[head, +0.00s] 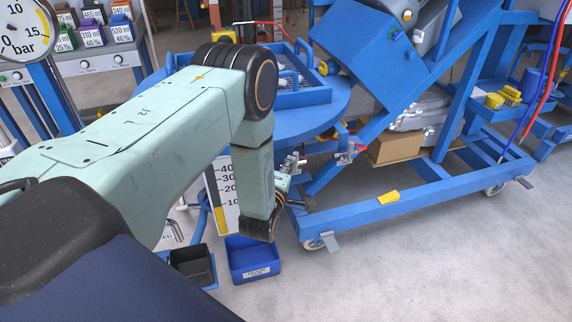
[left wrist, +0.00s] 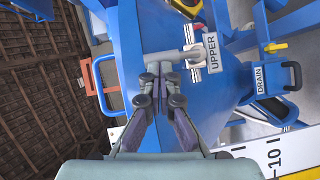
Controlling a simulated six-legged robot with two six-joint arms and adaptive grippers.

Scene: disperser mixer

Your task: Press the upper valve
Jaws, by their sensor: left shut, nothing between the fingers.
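The upper valve (left wrist: 180,55) shows in the left wrist view as a grey metal lever beside a white label reading UPPER (left wrist: 212,52), on a blue surface. My left gripper (left wrist: 165,72) is shut and empty. Its fingertips point at the lever's left end and overlap it in the picture; I cannot tell whether they touch. In the head view my left gripper (head: 284,182) is mostly hidden behind my own arm, near the blue round table. I cannot make out the upper valve clearly there. My right gripper is not in view.
A level scale (head: 222,190) stands left of my gripper. A blue bin (head: 252,262) and a black bin (head: 192,266) are below. Floor at the lower right is clear.

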